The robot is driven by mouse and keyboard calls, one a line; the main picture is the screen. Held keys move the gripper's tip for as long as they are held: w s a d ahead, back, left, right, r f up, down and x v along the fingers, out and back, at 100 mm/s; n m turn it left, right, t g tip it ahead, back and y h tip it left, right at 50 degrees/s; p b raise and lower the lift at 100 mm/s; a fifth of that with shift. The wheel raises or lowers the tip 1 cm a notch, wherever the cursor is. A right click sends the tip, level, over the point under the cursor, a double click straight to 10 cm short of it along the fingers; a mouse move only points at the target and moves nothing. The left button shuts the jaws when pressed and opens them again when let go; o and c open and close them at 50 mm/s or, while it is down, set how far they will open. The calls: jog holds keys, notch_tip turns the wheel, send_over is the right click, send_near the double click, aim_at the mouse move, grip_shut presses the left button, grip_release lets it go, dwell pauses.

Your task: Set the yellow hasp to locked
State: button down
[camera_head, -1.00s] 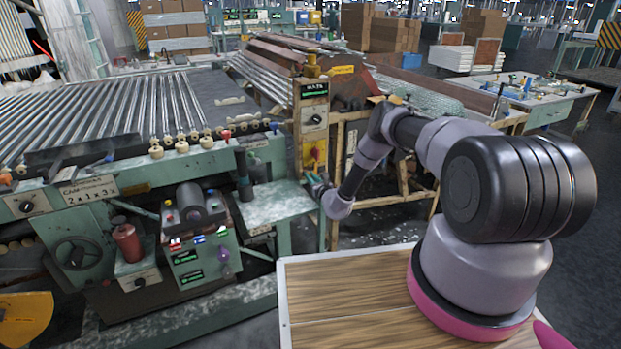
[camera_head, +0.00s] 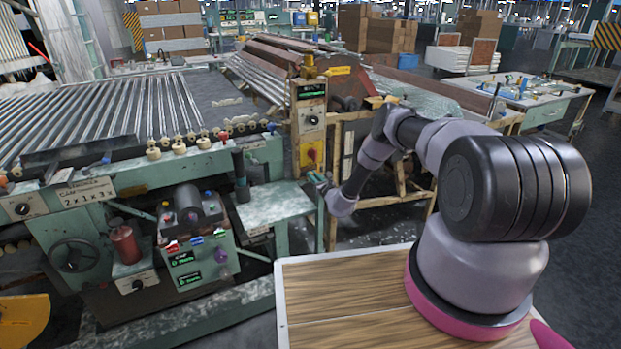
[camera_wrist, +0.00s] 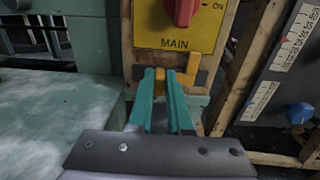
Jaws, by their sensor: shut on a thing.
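The yellow hasp (camera_wrist: 187,78) is low on the control post, just under the yellow MAIN plate (camera_wrist: 176,34). My gripper (camera_wrist: 160,76) has its teal fingers around an orange-yellow part of the hasp. The fingers are shut on it, and they hide part of it. A red rotary switch (camera_wrist: 182,10) sits on the plate above, close to the word ON. In the head view my gripper (camera_head: 318,181) is at the lower part of the post, below the yellow plate (camera_head: 311,157). The hasp is too small to make out there.
A worn green side table (camera_head: 272,204) stands left of the post. A panel with white scales and a blue knob (camera_wrist: 299,113) is to the right in the wrist view. Wooden frame bars (camera_head: 385,200) stand behind my arm. A roller machine (camera_head: 100,120) fills the left.

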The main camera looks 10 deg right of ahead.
jog(key=c, duration=0.8)
grip_release()
jog(key=shift+d, duration=0.3)
jog(key=shift+c, duration=0.2)
jog(key=v, duration=1)
jog(key=shift+s, duration=0.35)
jog(key=shift+d, duration=0.1)
